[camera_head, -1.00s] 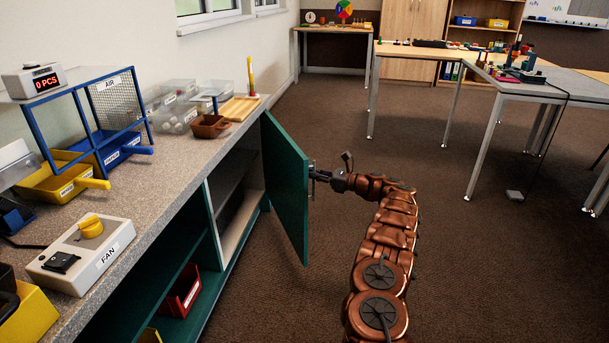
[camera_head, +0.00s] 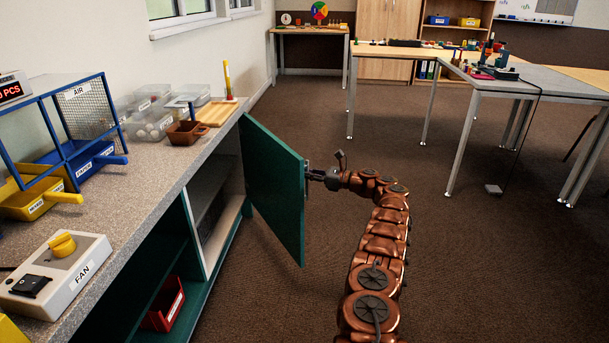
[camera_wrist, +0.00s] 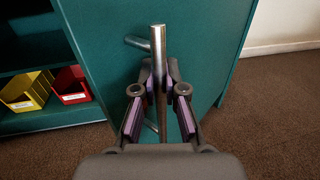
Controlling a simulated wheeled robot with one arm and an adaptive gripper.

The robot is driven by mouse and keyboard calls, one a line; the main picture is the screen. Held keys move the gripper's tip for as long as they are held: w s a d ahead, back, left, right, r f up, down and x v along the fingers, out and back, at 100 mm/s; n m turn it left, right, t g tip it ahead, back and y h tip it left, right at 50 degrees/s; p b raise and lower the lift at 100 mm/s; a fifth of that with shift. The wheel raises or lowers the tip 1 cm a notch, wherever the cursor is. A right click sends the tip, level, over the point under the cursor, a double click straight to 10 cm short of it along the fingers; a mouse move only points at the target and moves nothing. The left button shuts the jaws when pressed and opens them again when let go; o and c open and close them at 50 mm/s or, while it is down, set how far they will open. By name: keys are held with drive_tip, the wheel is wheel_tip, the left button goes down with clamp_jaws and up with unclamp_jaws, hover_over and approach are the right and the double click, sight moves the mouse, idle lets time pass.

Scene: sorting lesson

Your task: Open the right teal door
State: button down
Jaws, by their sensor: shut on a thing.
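The right teal door (camera_head: 275,188) stands swung out from the cabinet under the counter, and the compartment behind it shows. In the wrist view the door (camera_wrist: 205,35) fills the middle, with an upright metal bar handle (camera_wrist: 158,45) on it. My gripper (camera_head: 316,174) is at the door's outer face, near its free edge. In the wrist view my gripper (camera_wrist: 159,90) has its fingers on both sides of the handle and is shut on it. The lower part of the handle is partly hidden by the fingers.
The counter (camera_head: 140,190) with a fan control box (camera_head: 60,270) and bins runs along the left. A red bin (camera_head: 163,305) sits in the open left compartment. Grey tables (camera_head: 490,85) stand at the back right. The brown carpet (camera_head: 430,260) around my arm is clear.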

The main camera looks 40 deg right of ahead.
drive_tip(key=shift+r, duration=0.1)
drive_tip(key=c, duration=1.2)
unclamp_jaws()
drive_tip(key=v, duration=1.2)
